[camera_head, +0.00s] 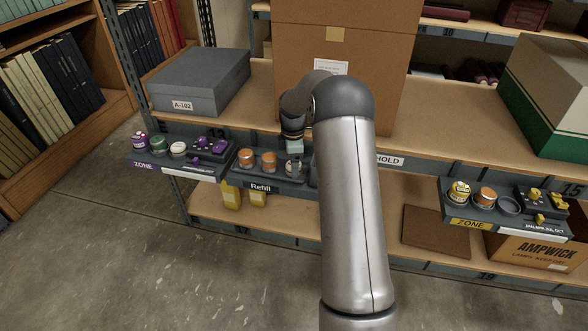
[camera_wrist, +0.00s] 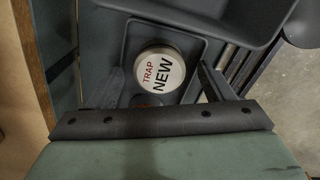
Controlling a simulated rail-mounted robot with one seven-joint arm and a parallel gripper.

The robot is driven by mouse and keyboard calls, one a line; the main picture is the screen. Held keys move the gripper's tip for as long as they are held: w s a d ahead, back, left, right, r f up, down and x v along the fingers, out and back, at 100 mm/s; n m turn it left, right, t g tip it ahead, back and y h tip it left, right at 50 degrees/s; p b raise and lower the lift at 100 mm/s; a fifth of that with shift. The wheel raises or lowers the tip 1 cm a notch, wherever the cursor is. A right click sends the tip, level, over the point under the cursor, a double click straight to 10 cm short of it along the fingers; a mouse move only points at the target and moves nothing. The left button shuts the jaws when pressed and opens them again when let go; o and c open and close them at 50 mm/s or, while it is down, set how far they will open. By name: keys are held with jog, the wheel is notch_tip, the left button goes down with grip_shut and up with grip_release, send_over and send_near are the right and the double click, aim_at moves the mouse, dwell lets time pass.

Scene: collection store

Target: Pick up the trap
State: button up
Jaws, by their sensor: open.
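A round trap (camera_wrist: 160,72) with a white lid printed "TRAP NEW" sits in a dark tray (camera_wrist: 203,50) in the wrist view. A brownish-orange patch shows just below the lid. My gripper (camera_wrist: 163,84) is open, one finger on each side of the trap; I cannot tell whether they touch it. In the head view my gripper (camera_head: 293,146) points down over the right part of the tray marked "Refill" (camera_head: 262,187). A pale round item (camera_head: 293,167) shows under it, partly hidden. Two orange round containers (camera_head: 246,158) stand to its left in that tray.
A purple "ZONE" tray (camera_head: 147,166) is at left and a yellow "ZONE" tray (camera_head: 470,223) at right. A tall cardboard box (camera_head: 345,40) stands on the shelf behind my arm. A grey box (camera_head: 200,82) sits left. Open floor lies in front.

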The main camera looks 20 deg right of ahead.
jog(key=c, duration=1)
jog(key=shift+c, duration=0.3)
jog(key=shift+r, duration=0.15)
